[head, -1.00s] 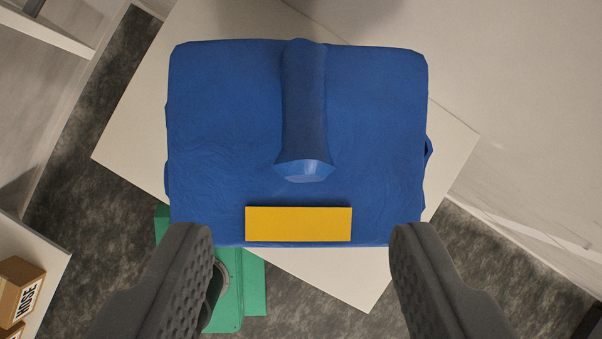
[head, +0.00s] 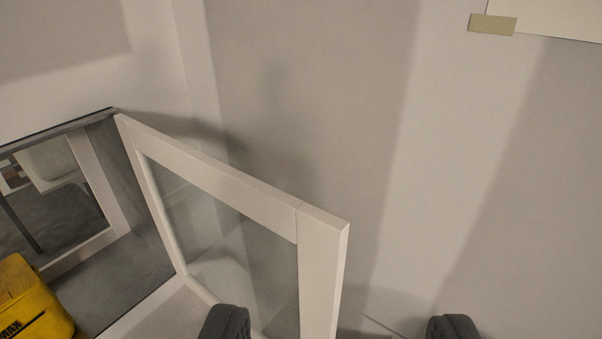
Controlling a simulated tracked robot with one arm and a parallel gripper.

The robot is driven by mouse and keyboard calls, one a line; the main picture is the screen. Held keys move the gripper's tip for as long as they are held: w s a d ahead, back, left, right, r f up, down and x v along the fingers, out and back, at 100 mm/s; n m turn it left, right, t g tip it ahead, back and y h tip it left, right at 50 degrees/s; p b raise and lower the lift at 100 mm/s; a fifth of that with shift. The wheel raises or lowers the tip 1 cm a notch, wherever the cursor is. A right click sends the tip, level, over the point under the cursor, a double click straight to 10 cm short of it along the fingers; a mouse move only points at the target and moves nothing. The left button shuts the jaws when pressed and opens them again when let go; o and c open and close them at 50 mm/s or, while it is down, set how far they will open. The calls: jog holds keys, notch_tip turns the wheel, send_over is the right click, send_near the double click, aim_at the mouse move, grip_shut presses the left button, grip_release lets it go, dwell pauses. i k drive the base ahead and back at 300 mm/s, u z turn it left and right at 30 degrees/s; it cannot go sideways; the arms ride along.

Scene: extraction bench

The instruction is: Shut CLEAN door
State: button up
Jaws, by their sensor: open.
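A white-framed glass door (head: 270,205) stands open in the head view, left of centre, swung out from the opening of a cabinet (head: 128,205) on the left. No CLEAN label shows on the visible part of the door. My gripper (head: 338,328) is open at the bottom edge, its two dark fingertips wide apart. The door's free edge reaches down between the fingertips in the picture; I cannot tell whether a finger touches it. The lower part of the door is cut off.
A yellow object (head: 32,302) with dark lettering sits at the lower left by the cabinet opening. A plain grey wall (head: 310,80) fills the back. A sheet (head: 565,15) is taped at the upper right. The area right of the door looks clear.

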aim_at(321, 236)
jog(key=u, duration=0.9)
jog(key=k, duration=1.2)
jog(key=z, duration=0.55)
jog(key=i, duration=0.7)
jog(key=u, duration=0.35)
